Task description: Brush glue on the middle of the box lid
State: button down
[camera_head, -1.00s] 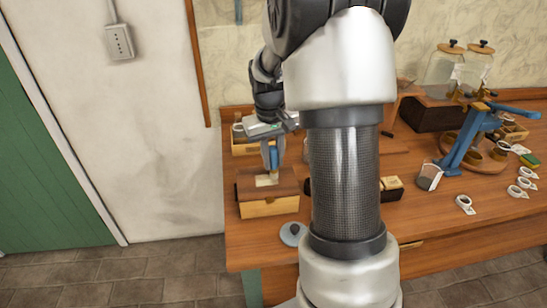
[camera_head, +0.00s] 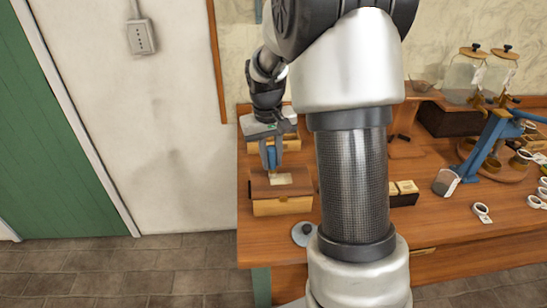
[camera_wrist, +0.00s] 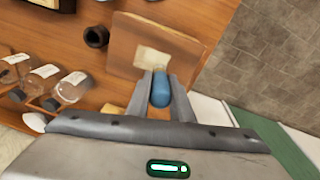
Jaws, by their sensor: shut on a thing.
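The box (camera_head: 283,207) is light wood with a brown lid (camera_head: 262,188), and stands at the left end of the bench. A pale patch (camera_head: 281,179) lies on the middle of the lid; it also shows in the wrist view (camera_wrist: 150,57). My gripper (camera_head: 271,158) is shut on a brush with a blue handle (camera_wrist: 160,92), pointing down over the lid.
A wooden tray (camera_head: 289,143) stands behind the box. The wrist view shows several labelled bottles (camera_wrist: 72,87) and a dark round pot (camera_wrist: 96,37) near the lid. A grey disc with a knob (camera_head: 303,234) lies at the bench's front edge. My arm hides the bench's middle.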

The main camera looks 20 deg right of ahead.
jog(key=shift+s+d, duration=0.2)
jog(key=shift+d, duration=0.55)
jog(key=shift+s+d, duration=0.25)
jog(key=shift+d, duration=0.5)
jog(key=shift+s+d, duration=0.2)
jog(key=shift+d, duration=0.55)
jog(key=shift+s, duration=0.1)
jog(key=shift+s+a+f, duration=0.1)
jog(key=shift+s+a, duration=0.15)
jog(key=shift+s, duration=0.45)
jog(key=shift+w+a, duration=0.2)
jog(key=shift+a, duration=0.55)
jog(key=shift+w+a, duration=0.25)
jog(key=shift+a, duration=0.55)
jog(key=shift+w+a, duration=0.2)
jog(key=shift+a, duration=0.55)
jog(key=shift+s+d, duration=0.2)
jog(key=shift+d, duration=0.6)
jog(key=shift+s+d, duration=0.25)
jog(key=shift+d, duration=0.5)
jog(key=shift+s+d, duration=0.2)
jog(key=shift+d, duration=0.6)
jog(key=shift+w+a, duration=0.25)
jog(key=shift+a, duration=0.55)
jog(key=shift+w+a, duration=0.2)
jog(key=shift+a, duration=0.55)
jog(key=shift+w+a, duration=0.25)
jog(key=shift+a, duration=0.55)
jog(key=shift+w, duration=0.15)
